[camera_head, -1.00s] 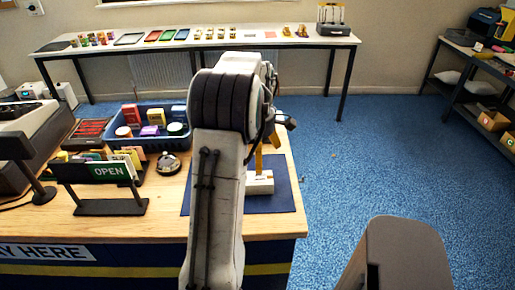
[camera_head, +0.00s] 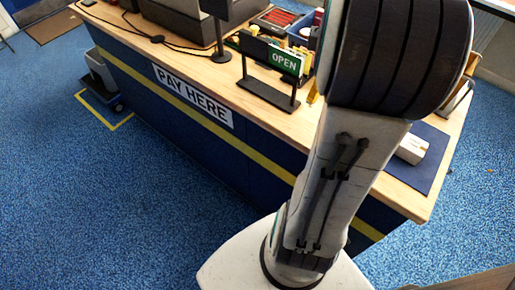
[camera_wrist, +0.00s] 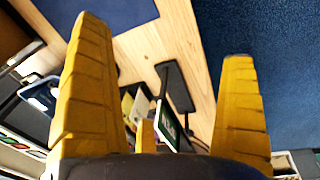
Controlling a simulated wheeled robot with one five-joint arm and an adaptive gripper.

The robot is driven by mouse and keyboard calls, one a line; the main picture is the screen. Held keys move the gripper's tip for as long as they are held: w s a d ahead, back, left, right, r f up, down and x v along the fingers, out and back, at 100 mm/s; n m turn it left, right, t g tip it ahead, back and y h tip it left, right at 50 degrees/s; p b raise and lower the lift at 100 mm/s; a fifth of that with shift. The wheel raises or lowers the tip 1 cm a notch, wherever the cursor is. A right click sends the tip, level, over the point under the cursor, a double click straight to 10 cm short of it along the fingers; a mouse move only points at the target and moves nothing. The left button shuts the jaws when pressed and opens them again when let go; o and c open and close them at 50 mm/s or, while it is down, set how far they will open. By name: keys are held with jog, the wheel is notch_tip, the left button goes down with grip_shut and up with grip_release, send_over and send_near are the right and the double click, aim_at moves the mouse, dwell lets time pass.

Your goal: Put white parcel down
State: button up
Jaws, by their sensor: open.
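The white parcel (camera_head: 412,148) lies on the dark blue mat (camera_head: 424,172) near the right end of the wooden counter, partly hidden behind my arm in the head view. No part of my gripper touches its visible part. In the wrist view my gripper (camera_wrist: 164,45) is open, its two yellow fingers wide apart with nothing held between them. A bare part of the mat (camera_wrist: 105,12) shows at the top of the wrist view. I cannot make out the parcel there.
A green OPEN sign (camera_head: 284,60) on a black stand (camera_head: 267,95) is on the counter (camera_head: 225,90), left of my arm. It shows between my fingers in the wrist view (camera_wrist: 166,127). A blue basket (camera_head: 300,30) is behind it. Blue floor in front is clear.

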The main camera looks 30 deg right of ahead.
jog(key=s+a+f+m+t, duration=0.1)
jog(key=s+a, duration=0.1)
jog(key=a, duration=1)
jog(key=s+a+f+m+t+y, duration=0.1)
jog(key=s+a, duration=0.1)
jog(key=a, duration=1)
jog(key=shift+s+a+f+t, duration=0.25)
jog(key=shift+s+t, duration=0.05)
jog(key=shift+t, duration=0.1)
